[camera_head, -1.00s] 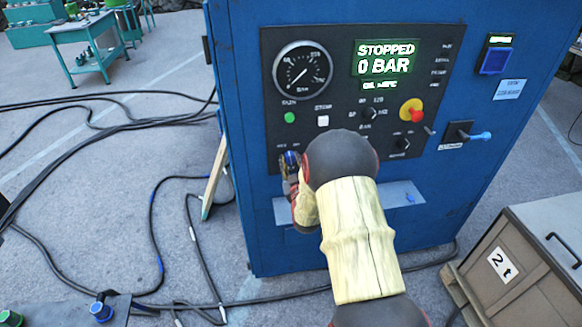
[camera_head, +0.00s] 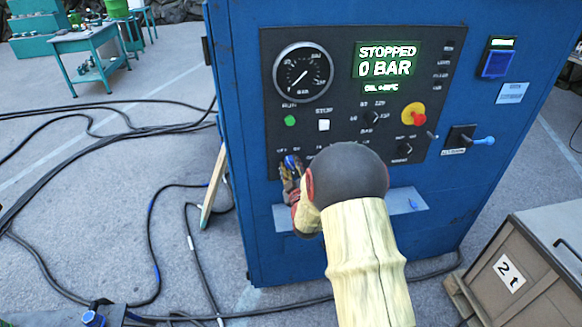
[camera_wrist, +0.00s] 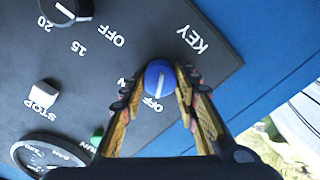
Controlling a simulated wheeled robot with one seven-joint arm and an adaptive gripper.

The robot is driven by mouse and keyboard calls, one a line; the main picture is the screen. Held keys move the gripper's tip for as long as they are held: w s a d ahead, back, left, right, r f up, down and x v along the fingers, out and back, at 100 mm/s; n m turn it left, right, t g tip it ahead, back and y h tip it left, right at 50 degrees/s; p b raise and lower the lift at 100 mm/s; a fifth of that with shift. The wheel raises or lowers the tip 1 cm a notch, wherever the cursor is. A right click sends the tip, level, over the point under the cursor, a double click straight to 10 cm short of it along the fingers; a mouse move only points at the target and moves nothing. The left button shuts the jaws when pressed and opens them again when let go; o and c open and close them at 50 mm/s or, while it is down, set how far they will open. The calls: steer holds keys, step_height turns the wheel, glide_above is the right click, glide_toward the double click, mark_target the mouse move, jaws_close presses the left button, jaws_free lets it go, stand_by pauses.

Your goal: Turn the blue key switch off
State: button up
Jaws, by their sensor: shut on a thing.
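The blue key switch (camera_wrist: 158,76) is a round knob with a pale line on its face, on the dark control panel. In the wrist view it lies between the two fingers of my gripper (camera_wrist: 157,92), which are shut on it from both sides. KEY and OFF labels show beside it; another label is partly covered by a finger. In the head view a bit of the blue key switch (camera_head: 291,162) shows at the panel's lower left, with my gripper (camera_head: 291,178) at it. The pale line's exact setting is hard to tell.
The panel (camera_head: 345,140) also has a gauge (camera_head: 303,77), green button (camera_head: 290,121), white stop button (camera_head: 323,125), black selectors and a red emergency stop (camera_head: 413,113). The display (camera_head: 386,61) reads STOPPED, 0 BAR. A ledge (camera_head: 405,200) is below; a crate (camera_head: 520,265) stands right.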

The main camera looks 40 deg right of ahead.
steer(key=o, duration=1)
steer(key=shift+o, duration=0.8)
steer(key=shift+s, duration=0.1)
steer(key=v, duration=1.1)
steer(key=shift+s+a, duration=0.2)
steer(key=shift+s, duration=0.15)
